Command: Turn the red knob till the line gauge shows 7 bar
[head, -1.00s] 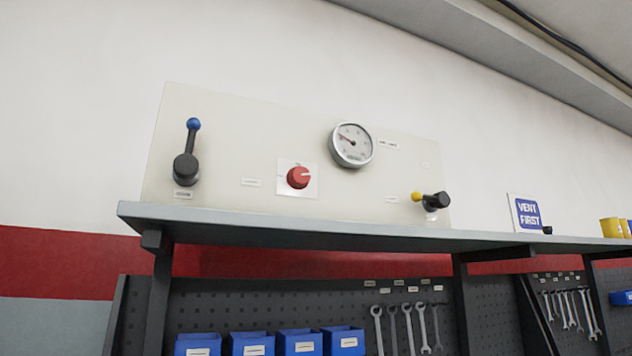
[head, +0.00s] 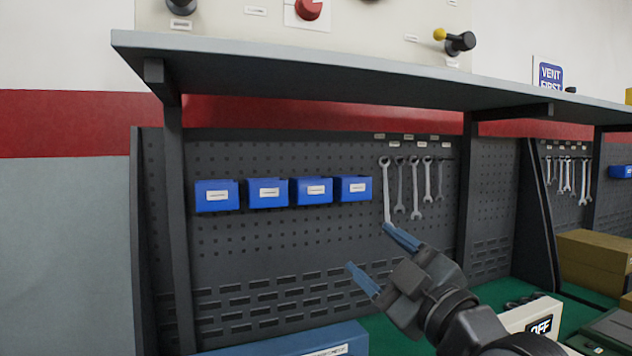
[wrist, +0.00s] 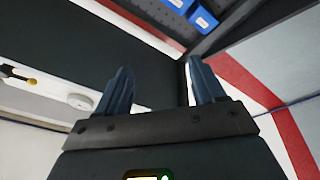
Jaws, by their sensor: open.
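The red knob (head: 308,9) shows at the top edge of the head view, on a white plate on the cream panel (head: 360,22). The line gauge is cut off by the top edge there; only a dark sliver of its bottom shows, so its reading is hidden. In the wrist view a round white gauge (wrist: 79,101) is small at the left, its dial too small to read. My gripper (head: 378,259) is open and empty, below the shelf and in front of the pegboard, well below and right of the knob. Its two blue fingers (wrist: 160,90) stand apart in the wrist view.
A grey shelf (head: 330,75) juts out between my gripper and the panel. A yellow-tipped lever (head: 460,42) and a dark lever base (head: 181,7) flank the knob. Blue bins (head: 267,193) and wrenches (head: 415,190) hang on the pegboard. An OFF-marked box (head: 530,315) stands on the green bench.

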